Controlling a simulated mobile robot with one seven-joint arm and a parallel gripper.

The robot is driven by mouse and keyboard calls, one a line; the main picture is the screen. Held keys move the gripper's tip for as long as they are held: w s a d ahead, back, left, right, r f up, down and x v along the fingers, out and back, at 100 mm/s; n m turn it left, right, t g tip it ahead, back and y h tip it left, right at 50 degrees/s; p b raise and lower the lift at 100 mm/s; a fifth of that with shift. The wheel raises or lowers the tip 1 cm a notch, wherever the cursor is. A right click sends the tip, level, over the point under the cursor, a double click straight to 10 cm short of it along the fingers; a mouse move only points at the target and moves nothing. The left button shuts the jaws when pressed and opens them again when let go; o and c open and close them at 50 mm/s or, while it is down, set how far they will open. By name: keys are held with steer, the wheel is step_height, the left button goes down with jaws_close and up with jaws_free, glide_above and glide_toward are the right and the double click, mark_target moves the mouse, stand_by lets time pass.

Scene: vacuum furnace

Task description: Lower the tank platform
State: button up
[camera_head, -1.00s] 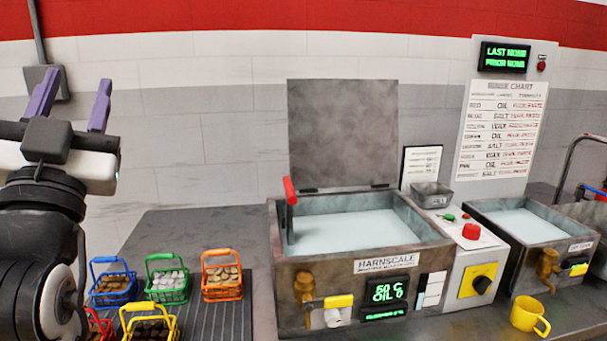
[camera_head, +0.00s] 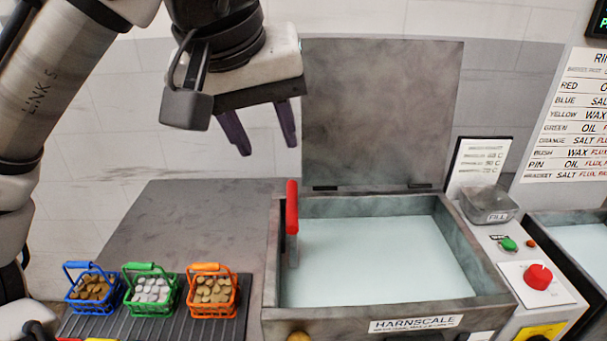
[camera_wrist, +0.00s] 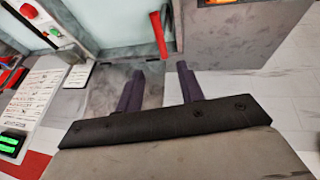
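The open tank (camera_head: 470,245) holds a pale blue-white surface (camera_head: 380,265); I cannot tell a separate platform in it. A red-gripped upright lever (camera_head: 292,207) on a grey stem stands inside the tank's left side. My gripper (camera_head: 267,148) points downward above and slightly left of the lever, in front of the raised lid (camera_head: 380,115). Its two purple fingers are apart with nothing between them. In the wrist view the red lever grip (camera_wrist: 158,35) lies beyond the fingertips (camera_wrist: 160,69), apart from them.
Blue (camera_head: 93,290), green (camera_head: 151,292) and orange (camera_head: 211,293) baskets of pieces stand on a ribbed mat at the left. A control panel with a red button (camera_head: 538,275) and green button (camera_head: 509,244) is right of the tank. The counter left of the tank (camera_head: 200,220) is clear.

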mark_target(291, 203)
steer(key=p+x, duration=0.1)
steer(key=x, duration=1.2)
steer(key=shift+f, duration=0.35)
jaws_close()
